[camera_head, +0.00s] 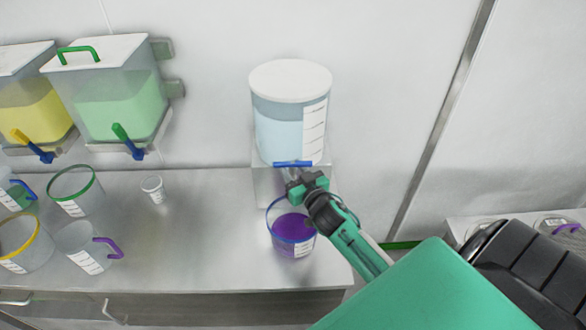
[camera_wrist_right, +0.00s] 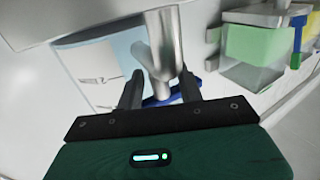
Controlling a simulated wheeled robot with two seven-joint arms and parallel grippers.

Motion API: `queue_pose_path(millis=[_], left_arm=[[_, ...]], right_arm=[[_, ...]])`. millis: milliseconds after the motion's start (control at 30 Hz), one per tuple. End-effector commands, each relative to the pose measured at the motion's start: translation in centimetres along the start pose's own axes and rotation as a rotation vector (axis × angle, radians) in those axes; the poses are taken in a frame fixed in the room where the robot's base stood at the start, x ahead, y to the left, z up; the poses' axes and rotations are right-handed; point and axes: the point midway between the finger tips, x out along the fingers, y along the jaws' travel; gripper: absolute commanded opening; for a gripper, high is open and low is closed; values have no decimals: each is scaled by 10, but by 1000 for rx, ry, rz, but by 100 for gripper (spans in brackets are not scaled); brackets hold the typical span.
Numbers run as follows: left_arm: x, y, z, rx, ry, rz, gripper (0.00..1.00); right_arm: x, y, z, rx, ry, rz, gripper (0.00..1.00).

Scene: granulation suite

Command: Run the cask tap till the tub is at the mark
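The cask (camera_head: 290,118) is a clear round vessel with a white lid, pale blue contents and a graduated label, raised at the back of the bench. Its tap has a blue handle (camera_head: 293,163), lying crosswise; the handle also shows in the right wrist view (camera_wrist_right: 160,100). My right gripper (camera_head: 300,180) is at the tap. In the wrist view its fingers (camera_wrist_right: 160,92) stand apart, either side of the metal spout. The tub (camera_head: 304,250), with a blue rim and purple contents, stands below the tap. My gripper partly hides it; I cannot make out a stream or the mark. My left gripper is out of view.
Yellow (camera_head: 38,108) and green (camera_head: 122,105) dispensers hang on the wall at left. Several clear tubs, one with a green rim (camera_head: 76,180), and a small cup (camera_head: 154,189) stand on the bench's left. Bare bench (camera_head: 205,225) lies between them and the tub.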

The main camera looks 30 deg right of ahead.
Motion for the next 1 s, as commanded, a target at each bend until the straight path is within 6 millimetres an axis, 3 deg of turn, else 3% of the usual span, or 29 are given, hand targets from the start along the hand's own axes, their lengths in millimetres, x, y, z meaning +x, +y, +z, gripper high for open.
queue_pose_path(millis=[100, 300, 667, 1000], left_arm=[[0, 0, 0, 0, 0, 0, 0], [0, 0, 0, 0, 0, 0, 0], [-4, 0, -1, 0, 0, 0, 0], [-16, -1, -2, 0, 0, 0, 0]], right_arm=[[0, 0, 0, 0, 0, 0, 35], [0, 0, 0, 0, 0, 0, 0], [0, 0, -2, -3, 0, -45, 0], [0, 2, -2, -8, -1, -243, 0]])
